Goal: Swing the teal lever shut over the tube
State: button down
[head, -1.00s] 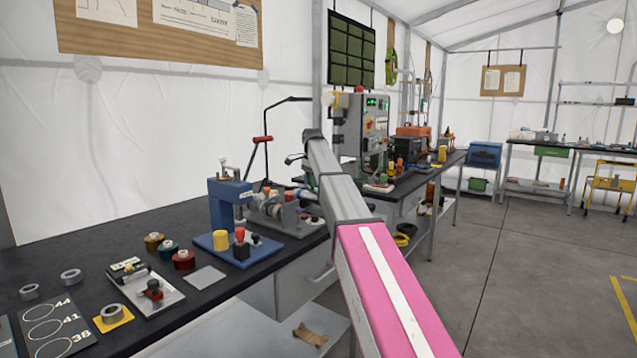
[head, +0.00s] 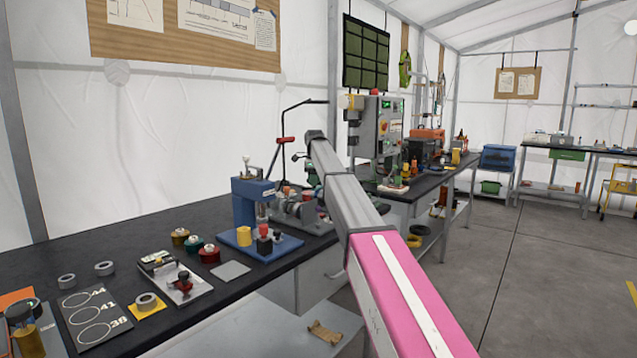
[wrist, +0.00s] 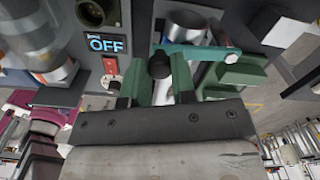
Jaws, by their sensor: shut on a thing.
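In the wrist view, the teal lever (wrist: 205,53) runs across the picture just below the grey metal tube (wrist: 188,24), whose round open end shows. I cannot tell whether the lever lies over the tube or beside it. A dark round knob (wrist: 160,66) is at the lever's left end. My gripper (wrist: 156,78) has its green fingers on either side of this knob and is shut on it. In the head view, my arm hides the gripper, the lever and the tube.
A grey panel with an OFF label (wrist: 108,44) and a red switch (wrist: 111,66) is close left of my fingers. In the head view, a blue press (head: 246,205) and a clamp plate (head: 178,285) stand on the black bench (head: 70,245).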

jog(key=shift+w+a+m, duration=0.25)
jog(key=shift+a+m, duration=0.05)
jog(key=shift+m, duration=0.3)
jog(key=c, duration=0.9)
grip_release()
jog(key=shift+c, duration=0.2)
jog(key=shift+r, duration=0.15)
notch_tip(320, 180, up, 11)
jog(key=shift+f, duration=0.2)
jog(key=shift+s, duration=0.1)
